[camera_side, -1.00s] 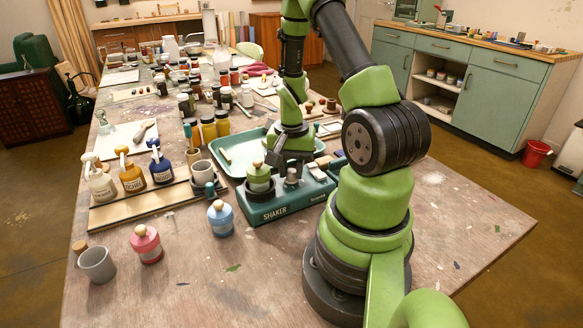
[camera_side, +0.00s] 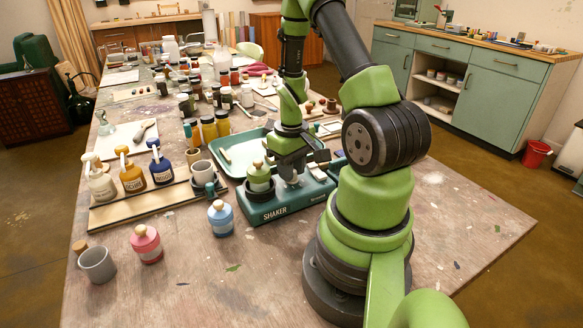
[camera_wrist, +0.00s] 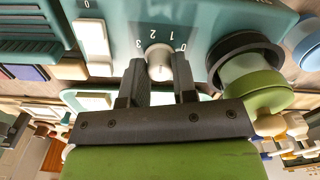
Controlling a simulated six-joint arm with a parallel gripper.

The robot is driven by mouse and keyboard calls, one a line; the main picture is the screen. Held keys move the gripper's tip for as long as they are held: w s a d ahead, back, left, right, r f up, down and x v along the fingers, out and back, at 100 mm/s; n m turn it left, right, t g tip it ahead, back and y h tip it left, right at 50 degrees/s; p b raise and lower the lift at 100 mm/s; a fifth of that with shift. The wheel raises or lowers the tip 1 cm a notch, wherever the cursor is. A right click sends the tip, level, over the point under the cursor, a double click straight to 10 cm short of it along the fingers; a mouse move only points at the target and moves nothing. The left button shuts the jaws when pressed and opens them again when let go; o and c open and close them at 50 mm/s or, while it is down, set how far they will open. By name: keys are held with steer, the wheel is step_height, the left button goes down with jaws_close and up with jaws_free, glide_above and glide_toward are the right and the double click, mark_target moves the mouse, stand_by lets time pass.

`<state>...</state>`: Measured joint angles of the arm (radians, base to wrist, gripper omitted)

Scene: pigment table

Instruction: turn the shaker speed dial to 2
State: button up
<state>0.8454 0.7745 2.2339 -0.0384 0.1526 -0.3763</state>
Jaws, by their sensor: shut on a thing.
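The teal shaker (camera_side: 268,212) stands on the table. Its pale, round speed dial (camera_wrist: 159,64) shows in the wrist view with the marks 0, 1, 2 and 3 around its far side. I cannot make out which mark the dial points to. My gripper (camera_wrist: 160,82) is shut on the dial, one dark finger on each side of it. In the side view my gripper (camera_side: 291,170) is low over the shaker's top, and the fingers partly hide the dial.
A green-bodied jar (camera_side: 259,177) sits in the shaker's dark round holder, close beside my gripper. A pale switch (camera_wrist: 93,40) is on the other side of the dial. A teal tray (camera_side: 232,167) lies behind. A blue jar (camera_side: 220,218) and a red jar (camera_side: 146,244) stand in front.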

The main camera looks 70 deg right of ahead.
steer(key=shift+n, duration=1.7)
steer(key=shift+s, duration=0.1)
steer(key=o, duration=0.9)
step_height(320, 180, up, 10)
steer(key=shift+f, duration=0.1)
